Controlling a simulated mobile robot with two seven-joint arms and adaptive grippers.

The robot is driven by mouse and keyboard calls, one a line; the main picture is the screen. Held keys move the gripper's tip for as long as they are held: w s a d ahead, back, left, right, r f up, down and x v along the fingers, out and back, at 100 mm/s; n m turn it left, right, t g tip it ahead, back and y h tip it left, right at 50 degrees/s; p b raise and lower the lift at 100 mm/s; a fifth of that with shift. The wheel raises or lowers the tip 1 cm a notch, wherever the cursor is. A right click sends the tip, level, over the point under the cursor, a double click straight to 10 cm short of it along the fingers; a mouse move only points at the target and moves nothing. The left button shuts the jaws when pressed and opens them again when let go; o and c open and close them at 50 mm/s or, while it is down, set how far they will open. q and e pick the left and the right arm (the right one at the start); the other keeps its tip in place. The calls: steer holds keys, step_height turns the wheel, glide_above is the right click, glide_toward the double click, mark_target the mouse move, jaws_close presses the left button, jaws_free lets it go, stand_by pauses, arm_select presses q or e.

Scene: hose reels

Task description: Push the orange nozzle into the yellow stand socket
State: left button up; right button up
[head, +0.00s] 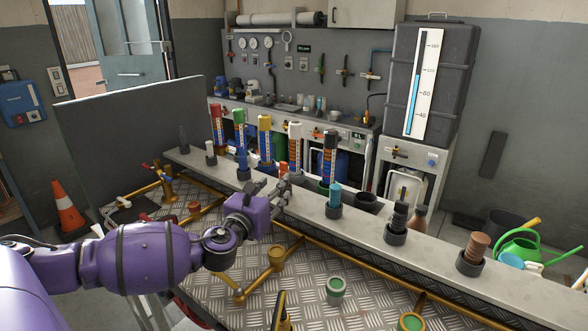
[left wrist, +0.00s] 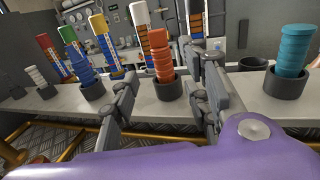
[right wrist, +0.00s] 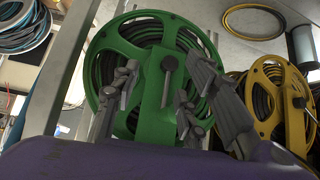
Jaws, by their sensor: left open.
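An orange ribbed piece (left wrist: 161,58), which looks like the orange nozzle, stands upright in a dark cup (left wrist: 169,88) on the grey ledge. In the head view it shows as a small orange bit (head: 284,168) behind my left gripper (head: 281,188). In the left wrist view my left gripper (left wrist: 165,84) is open, with a finger to each side of the orange piece and clear space between. A yellow-topped upright (head: 265,130) stands behind the ledge; I cannot tell whether it has the socket. My right gripper (right wrist: 158,95) is open and empty before a green hose reel (right wrist: 150,60).
Blue (left wrist: 83,62), white and teal (left wrist: 294,48) ribbed pieces stand in cups along the ledge (head: 400,262), on both sides of my left gripper. Brass pipes and a brass cup (head: 277,256) lie in front, over a tread-plate surface (head: 330,265). A yellow reel (right wrist: 277,100) stands right of the green one.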

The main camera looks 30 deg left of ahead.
mark_target(282, 175)
arm_select(q)
steer(key=shift+w+a+r, duration=0.1)
steer(key=shift+w+r, duration=0.25)
steer(key=shift+w, duration=0.4)
steer(key=shift+w+r, duration=0.1)
steer(key=shift+w, duration=0.2)
steer(key=w, duration=0.5)
steer(key=shift+a, duration=0.35)
steer(key=shift+c, duration=0.6)
jaws_close()
arm_select(e)
steer(key=shift+s+d+f, duration=0.1)
steer(key=shift+s+f, duration=0.05)
steer(key=shift+s, duration=0.4)
steer(key=shift+s+d+f, duration=0.1)
steer(key=shift+s, duration=0.4)
